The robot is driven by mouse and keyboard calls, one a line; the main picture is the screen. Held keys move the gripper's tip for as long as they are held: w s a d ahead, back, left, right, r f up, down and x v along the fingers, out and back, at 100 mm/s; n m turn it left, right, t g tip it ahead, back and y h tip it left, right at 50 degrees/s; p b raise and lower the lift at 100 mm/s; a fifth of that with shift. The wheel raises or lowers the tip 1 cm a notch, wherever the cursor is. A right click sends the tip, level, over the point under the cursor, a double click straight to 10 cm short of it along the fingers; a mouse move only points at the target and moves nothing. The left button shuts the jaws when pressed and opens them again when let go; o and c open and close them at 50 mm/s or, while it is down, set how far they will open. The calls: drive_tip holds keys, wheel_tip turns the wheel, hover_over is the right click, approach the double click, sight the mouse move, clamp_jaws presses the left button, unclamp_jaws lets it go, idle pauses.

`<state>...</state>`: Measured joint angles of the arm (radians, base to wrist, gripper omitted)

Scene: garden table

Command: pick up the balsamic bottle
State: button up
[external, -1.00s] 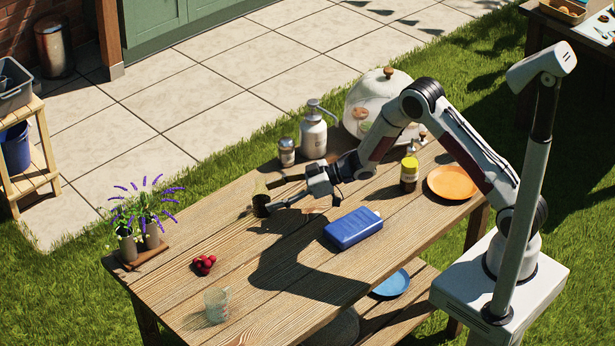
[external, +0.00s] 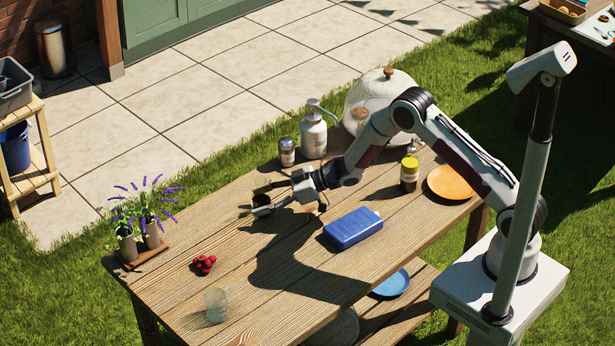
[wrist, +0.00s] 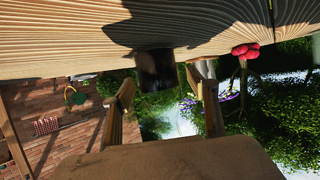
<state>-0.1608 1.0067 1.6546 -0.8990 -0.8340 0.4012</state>
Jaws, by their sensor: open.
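The balsamic bottle is a small dark, glossy shape (wrist: 154,72) against the table in the wrist view, which appears upside down. It lies between the directions of my two fingers, just past their tips. In the external view, the bottle (external: 263,199) is mostly covered by my fingers near the table's far-left part. My gripper (external: 258,200) is open, low over the table, with its fingers pointing left around or right beside the bottle. Its fingers are spread in the wrist view (wrist: 162,82). I cannot tell whether they touch it.
A blue container (external: 353,228) lies near the gripper's right. Red berries (external: 204,264), a clear glass (external: 217,304) and potted lavender (external: 140,232) are to the left. A shaker (external: 287,152), pump bottle (external: 313,135), yellow-capped jar (external: 409,174) and orange plate (external: 451,182) stand behind and right.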

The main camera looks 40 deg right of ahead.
drive_tip(key=c, duration=1.4)
drive_tip(key=shift+c, duration=0.2)
drive_tip(key=shift+r, duration=0.25)
wheel_tip(320, 180, up, 9)
drive_tip(key=shift+r, duration=0.2)
drive_tip(key=shift+r, duration=0.1)
idle(0.9)
